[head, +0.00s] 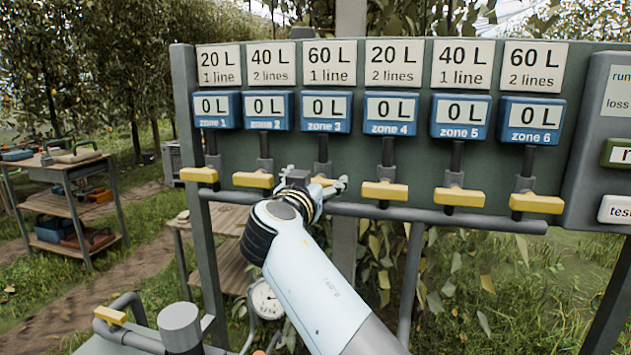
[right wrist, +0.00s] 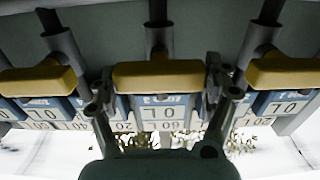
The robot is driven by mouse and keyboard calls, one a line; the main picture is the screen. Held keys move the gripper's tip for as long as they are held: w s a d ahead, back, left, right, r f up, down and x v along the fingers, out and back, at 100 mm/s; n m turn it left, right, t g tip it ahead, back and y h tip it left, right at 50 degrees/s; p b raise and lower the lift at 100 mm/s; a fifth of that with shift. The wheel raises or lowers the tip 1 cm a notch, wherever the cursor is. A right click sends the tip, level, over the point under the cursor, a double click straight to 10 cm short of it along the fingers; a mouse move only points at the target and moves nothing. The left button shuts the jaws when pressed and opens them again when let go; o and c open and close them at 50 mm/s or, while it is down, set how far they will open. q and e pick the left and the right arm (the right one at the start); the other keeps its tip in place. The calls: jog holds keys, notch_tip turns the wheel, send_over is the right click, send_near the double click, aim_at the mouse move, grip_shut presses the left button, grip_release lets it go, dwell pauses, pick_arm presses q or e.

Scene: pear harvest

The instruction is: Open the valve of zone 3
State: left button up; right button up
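The zone 3 meter (head: 325,111) is a blue box reading 0 L, under a 60 L, 1 line sign (head: 329,65). Its valve stem (head: 322,150) runs down behind my right gripper (head: 322,184), which hides most of the handle in the head view. In the right wrist view, where the lettering is upside down, the yellow valve handle (right wrist: 158,74) lies crosswise between the two spread fingers of my right gripper (right wrist: 160,82). One finger is beside each handle end; I cannot tell whether they touch it. My left gripper is out of view.
Neighbouring yellow handles of zone 2 (head: 253,180) and zone 4 (head: 385,191) sit close on both sides. A grey pipe (head: 420,214) runs below. A pressure gauge (head: 266,300) is lower down. A control panel (head: 602,150) is at right, a tool cart (head: 70,205) at left.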

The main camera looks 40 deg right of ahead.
jog(key=c, duration=0.4)
jog(key=shift+c, duration=0.5)
